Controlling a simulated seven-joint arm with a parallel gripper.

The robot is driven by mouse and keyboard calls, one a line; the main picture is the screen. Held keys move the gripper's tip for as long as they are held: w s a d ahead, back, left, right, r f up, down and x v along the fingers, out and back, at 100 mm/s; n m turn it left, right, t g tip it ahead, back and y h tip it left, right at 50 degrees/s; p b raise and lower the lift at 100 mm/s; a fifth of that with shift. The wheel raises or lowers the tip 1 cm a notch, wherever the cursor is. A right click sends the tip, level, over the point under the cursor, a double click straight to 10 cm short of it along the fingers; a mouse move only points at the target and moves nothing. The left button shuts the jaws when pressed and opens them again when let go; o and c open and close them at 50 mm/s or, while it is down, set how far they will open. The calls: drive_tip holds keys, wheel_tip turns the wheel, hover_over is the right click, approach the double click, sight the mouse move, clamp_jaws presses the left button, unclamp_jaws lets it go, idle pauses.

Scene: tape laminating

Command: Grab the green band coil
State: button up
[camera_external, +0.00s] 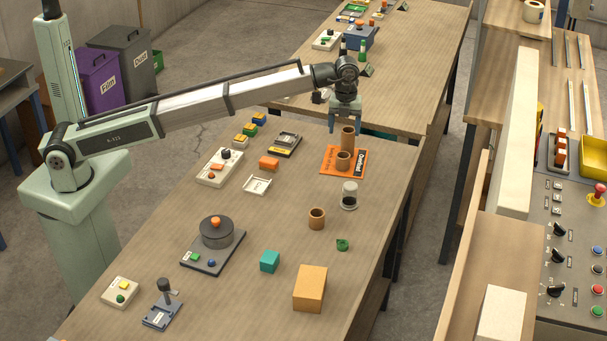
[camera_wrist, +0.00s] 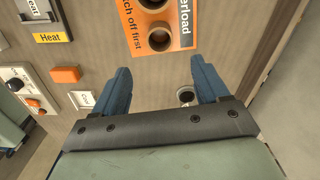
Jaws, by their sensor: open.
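The green band coil (camera_external: 342,244) appears to be the small green ring-like piece lying on the table in the external view. It lies right of a teal cube and behind an orange-tan box. It is not visible in the wrist view. My gripper (camera_external: 346,128) is above the far part of the table, over the orange card, well away from the coil. In the wrist view my gripper (camera_wrist: 160,66) has its two blue fingers spread apart with nothing between them.
The orange card (camera_external: 331,168) bears brown cylinders (camera_external: 343,160). A clear-and-dark jar (camera_external: 349,196), a brown cup (camera_external: 317,218), the teal cube (camera_external: 270,262) and the orange-tan box (camera_external: 310,289) stand around the coil. The table's right edge is near; the surface immediately beside the coil is clear.

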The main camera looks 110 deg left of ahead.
drive_tip(key=shift+c, duration=0.6)
drive_tip(key=w+d, duration=0.2)
drive_tip(key=d, duration=0.3)
drive_tip(key=w+d+m, duration=0.1)
drive_tip(key=w+d, duration=0.1)
drive_tip(key=d, duration=0.4)
drive_tip(key=w+d+m, duration=0.1)
drive_tip(key=w+d, duration=0.1)
drive_tip(key=d, duration=0.4)
drive_tip(key=shift+w+d, duration=0.2)
drive_tip(key=shift+w, duration=0.2)
drive_tip(key=m, duration=0.1)
hover_over(343, 244)
wheel_tip(343, 244, down, 14)
drive_tip(key=n, duration=0.2)
drive_tip(key=shift+r+n, duration=0.2)
drive_tip(key=shift+n, duration=0.1)
drive_tip(key=shift+c, duration=0.3)
